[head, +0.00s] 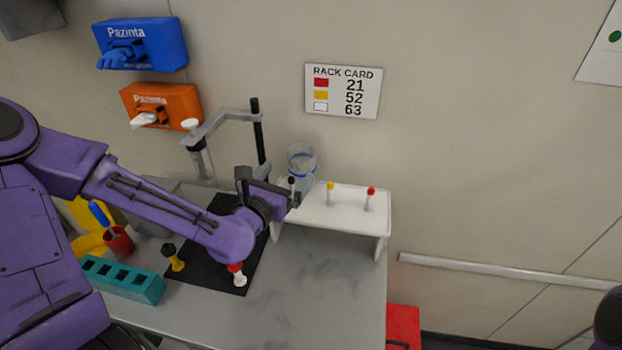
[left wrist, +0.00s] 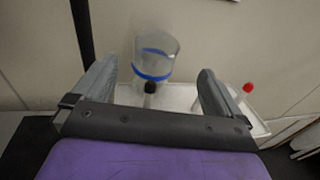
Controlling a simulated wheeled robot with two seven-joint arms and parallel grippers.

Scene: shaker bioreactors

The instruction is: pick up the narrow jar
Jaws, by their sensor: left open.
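The narrow jar (head: 301,158) is a clear glass cylinder with blue bands. It stands upright at the left back of the small white shelf. My left gripper (head: 285,192) is just in front of it, low over the shelf's left end. In the left wrist view the gripper (left wrist: 155,78) is open, and the jar (left wrist: 155,55) shows ahead between the two fingers, apart from both. A black-capped vial (left wrist: 150,90) stands in front of the jar and hides part of its base. My right gripper is not visible.
The white shelf (head: 345,222) also bears a yellow-capped vial (head: 330,192) and a red-capped vial (head: 370,198). A stand with a black post (head: 258,130) rises left of the jar. A black mat (head: 215,275) and teal rack (head: 122,280) lie nearer. The grey bench's front right is clear.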

